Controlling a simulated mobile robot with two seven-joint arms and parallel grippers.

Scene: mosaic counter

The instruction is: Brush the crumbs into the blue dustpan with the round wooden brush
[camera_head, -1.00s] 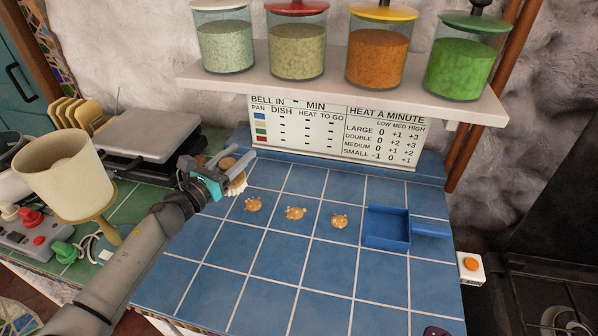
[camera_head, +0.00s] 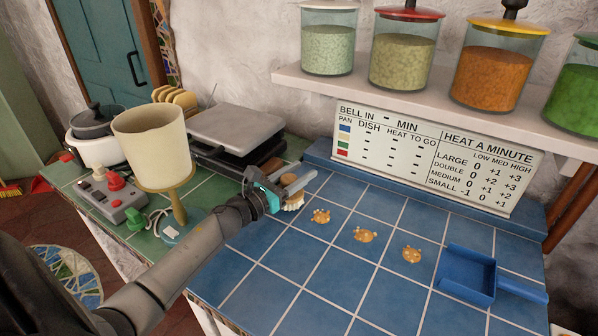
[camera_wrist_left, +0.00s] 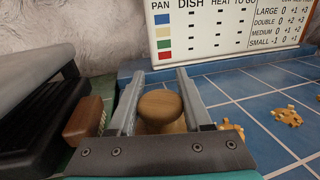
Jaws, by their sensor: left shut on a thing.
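My left gripper (camera_head: 298,182) is shut on the round wooden brush (camera_wrist_left: 160,106). Its round knob sits between the two fingers in the left wrist view, and pale bristles show under the gripper in the head view. The brush is at the left end of the blue tiles. Three crumb piles lie in a row to its right: the near-left pile (camera_head: 320,216), the middle pile (camera_head: 364,235) and the right pile (camera_head: 412,255). The blue dustpan (camera_head: 468,274) lies right of them, its handle pointing right. My right gripper is not in view.
A brown brush (camera_wrist_left: 84,121) lies left of my gripper, beside the grey press (camera_head: 237,130). A cream cup-shaped vessel (camera_head: 152,145) and a switch box (camera_head: 113,196) stand on the green tiles. A sign (camera_head: 432,160) and a jar shelf (camera_head: 420,100) are behind. The front blue tiles are clear.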

